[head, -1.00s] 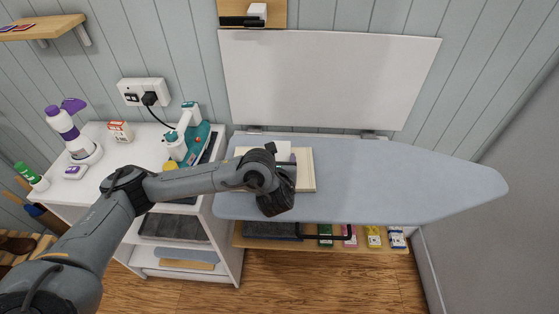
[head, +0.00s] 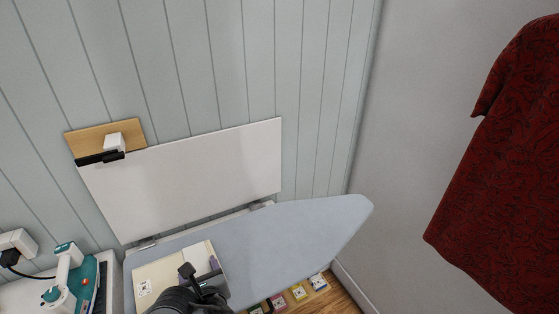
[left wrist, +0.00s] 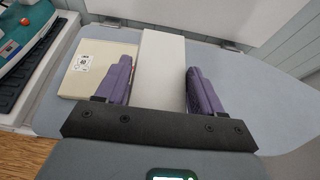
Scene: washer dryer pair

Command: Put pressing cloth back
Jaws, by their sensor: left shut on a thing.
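A pale, flat folded piece, which looks like the pressing cloth (left wrist: 162,70), lies between the purple fingers of my left gripper (left wrist: 160,88) in the left wrist view. My left gripper is shut on it, low over the ironing board (head: 280,238). In the head view the gripper (head: 208,278) shows at the bottom edge, partly hidden by my wrist. A cream flat piece with a printed label (left wrist: 100,70) lies on the board just left of the gripper; it also shows in the head view (head: 160,270). My right gripper is not in view.
A white panel (head: 190,175) stands on the wall behind the board, with a small wooden shelf (head: 100,135) above. A teal iron (head: 85,280) stands on the left. A dark red garment (head: 510,170) hangs at right. The board's right end is clear.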

